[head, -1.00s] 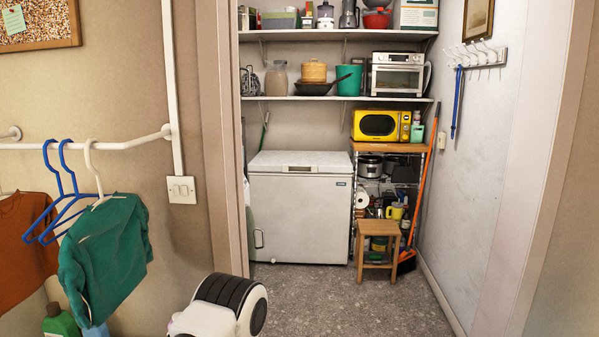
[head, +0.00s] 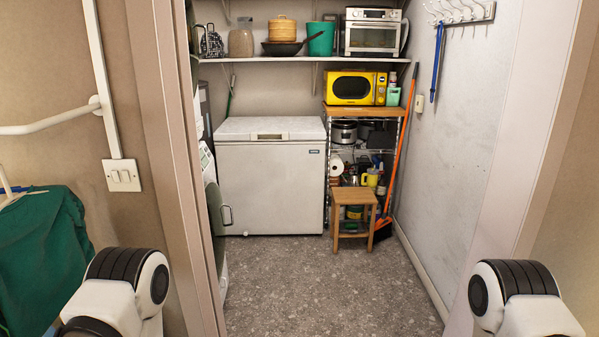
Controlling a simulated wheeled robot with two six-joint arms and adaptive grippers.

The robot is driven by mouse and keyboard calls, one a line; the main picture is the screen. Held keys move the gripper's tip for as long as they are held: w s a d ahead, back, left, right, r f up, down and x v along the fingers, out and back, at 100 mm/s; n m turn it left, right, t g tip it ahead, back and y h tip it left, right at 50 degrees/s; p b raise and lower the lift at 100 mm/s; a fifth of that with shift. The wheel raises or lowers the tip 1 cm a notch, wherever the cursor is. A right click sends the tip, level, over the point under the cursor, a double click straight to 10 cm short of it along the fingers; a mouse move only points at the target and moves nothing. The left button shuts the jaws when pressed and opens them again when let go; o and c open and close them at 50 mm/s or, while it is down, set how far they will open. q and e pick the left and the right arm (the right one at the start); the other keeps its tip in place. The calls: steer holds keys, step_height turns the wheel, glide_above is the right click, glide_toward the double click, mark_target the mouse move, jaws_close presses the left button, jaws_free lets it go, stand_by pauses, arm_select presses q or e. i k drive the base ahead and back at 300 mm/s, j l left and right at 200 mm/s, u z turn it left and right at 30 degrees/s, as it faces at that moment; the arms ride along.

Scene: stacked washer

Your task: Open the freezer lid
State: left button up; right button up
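A white chest freezer (head: 270,188) stands against the back wall of a small pantry beyond the doorway. Its lid (head: 271,128) is flat and shut, with a small handle or latch plate at the middle of the front edge. Parts of both my arms show at the bottom left and bottom right of the head view, well apart from the freezer. Neither gripper's fingers are in the picture.
The doorway has a left frame (head: 180,160) and a right wall (head: 460,150). A wooden stool (head: 352,197) and an orange broom (head: 396,150) stand right of the freezer. A white appliance (head: 212,215) lines the left inside. A shelf (head: 290,59) hangs above. The grey floor (head: 320,275) is clear.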

mark_target(253, 129)
steer(key=i, duration=3.35)
